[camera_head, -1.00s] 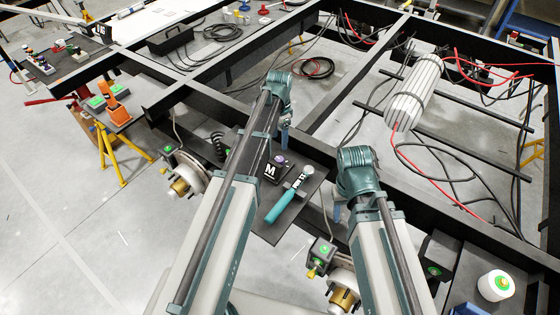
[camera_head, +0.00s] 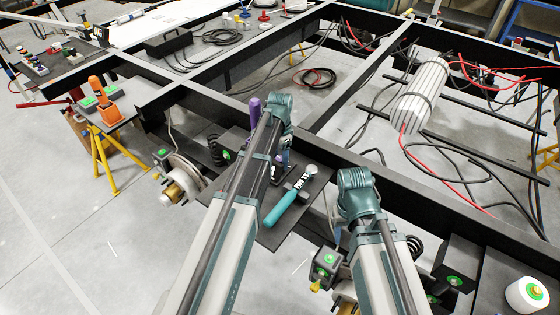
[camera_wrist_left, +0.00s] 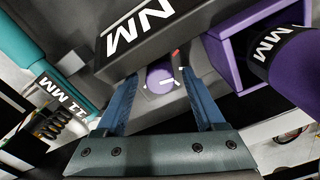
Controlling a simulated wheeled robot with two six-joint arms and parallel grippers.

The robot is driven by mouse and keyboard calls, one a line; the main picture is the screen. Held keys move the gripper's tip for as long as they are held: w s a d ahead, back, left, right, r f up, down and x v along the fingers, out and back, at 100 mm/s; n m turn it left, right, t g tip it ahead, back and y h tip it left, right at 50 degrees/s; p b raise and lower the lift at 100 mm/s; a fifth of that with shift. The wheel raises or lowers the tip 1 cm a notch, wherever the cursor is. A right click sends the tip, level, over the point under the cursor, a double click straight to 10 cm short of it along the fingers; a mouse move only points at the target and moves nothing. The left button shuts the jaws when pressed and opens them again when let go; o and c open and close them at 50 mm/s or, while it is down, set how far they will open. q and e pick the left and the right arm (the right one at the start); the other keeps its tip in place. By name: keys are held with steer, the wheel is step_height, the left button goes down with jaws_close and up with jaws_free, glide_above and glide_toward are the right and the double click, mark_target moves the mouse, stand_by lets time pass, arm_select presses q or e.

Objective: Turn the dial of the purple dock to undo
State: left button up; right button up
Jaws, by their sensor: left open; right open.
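The purple dock (camera_wrist_left: 234,48) shows in the left wrist view as a purple box, with a thick purple handle with a black "MM" band at its right. The same handle (camera_head: 254,110) stands up left of my arm in the head view. The dial (camera_wrist_left: 160,79) is a small round purple knob with a white line, below a dark block marked "NM". My left gripper (camera_wrist_left: 161,88) is open, its fingers on either side of the dial; I cannot tell whether they touch it. My right gripper (camera_head: 338,220) is mostly hidden beneath its wrist, away from the dock.
A teal-handled tool (camera_head: 281,207) lies on the dark shelf right of my left arm; it also shows in the left wrist view (camera_wrist_left: 20,50). Black chassis beams (camera_head: 215,103) surround the shelf. Loose cables and a ribbed white cylinder (camera_head: 421,91) lie farther right.

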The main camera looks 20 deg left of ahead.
arm_select(q)
steer(key=shift+c, duration=0.2)
jaws_close()
steer(key=shift+n, duration=0.4)
stand_by(0.4)
steer(key=shift+n, duration=2.5)
steer(key=shift+o, duration=0.2)
jaws_free()
